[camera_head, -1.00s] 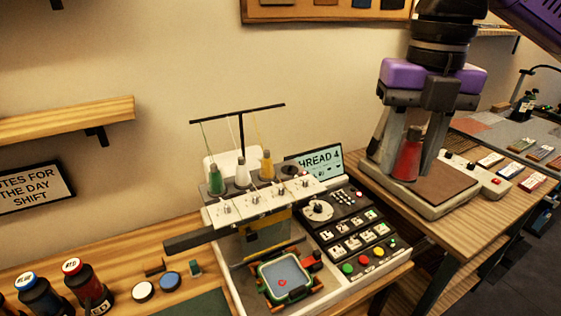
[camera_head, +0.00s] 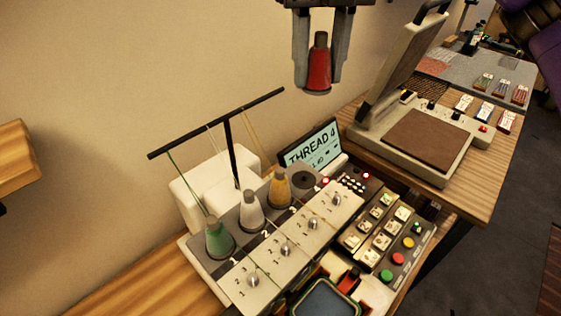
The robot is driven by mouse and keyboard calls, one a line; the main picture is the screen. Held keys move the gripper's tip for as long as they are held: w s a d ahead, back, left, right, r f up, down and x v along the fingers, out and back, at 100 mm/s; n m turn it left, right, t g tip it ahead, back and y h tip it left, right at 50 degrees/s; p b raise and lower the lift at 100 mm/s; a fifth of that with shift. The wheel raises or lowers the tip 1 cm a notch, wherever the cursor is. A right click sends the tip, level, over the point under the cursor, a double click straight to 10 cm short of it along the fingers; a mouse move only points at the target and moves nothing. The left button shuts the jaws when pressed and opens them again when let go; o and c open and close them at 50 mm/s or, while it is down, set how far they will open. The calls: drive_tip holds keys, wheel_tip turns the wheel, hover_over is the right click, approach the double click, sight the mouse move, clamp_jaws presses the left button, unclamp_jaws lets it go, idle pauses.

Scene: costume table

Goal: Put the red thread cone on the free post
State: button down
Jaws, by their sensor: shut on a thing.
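The red thread cone (camera_head: 319,66) is held upright in the air near the top of the head view. My gripper (camera_head: 319,72) is shut on it, with a grey finger on each side. The embroidery machine's thread stand (camera_head: 222,262) is below and to the left of the cone. Green (camera_head: 219,240), white (camera_head: 250,212) and yellow (camera_head: 279,190) thread cones stand on it in a row. The free post's place (camera_head: 304,179) is the dark round spot at the right end of the row, below the held cone. The post itself is too small to make out.
A black thread rack (camera_head: 231,140) rises behind the cones, with threads running down from its bar. A small screen (camera_head: 311,147) reads "THREAD 4". A heat press (camera_head: 425,140) with its lid raised stands at right. The control panel (camera_head: 385,235) is in front.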

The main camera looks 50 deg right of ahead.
sight(305, 175)
drive_tip(key=shift+w+f, duration=0.2)
drive_tip(key=shift+w, duration=0.1)
wheel_tip(305, 175, down, 20)
drive_tip(key=shift+r, duration=0.2)
drive_tip(key=shift+f, duration=0.2)
drive_tip(key=c, duration=0.9)
unclamp_jaws()
wheel_tip(305, 175, up, 12)
drive_tip(key=shift+r, duration=0.2)
idle(0.5)
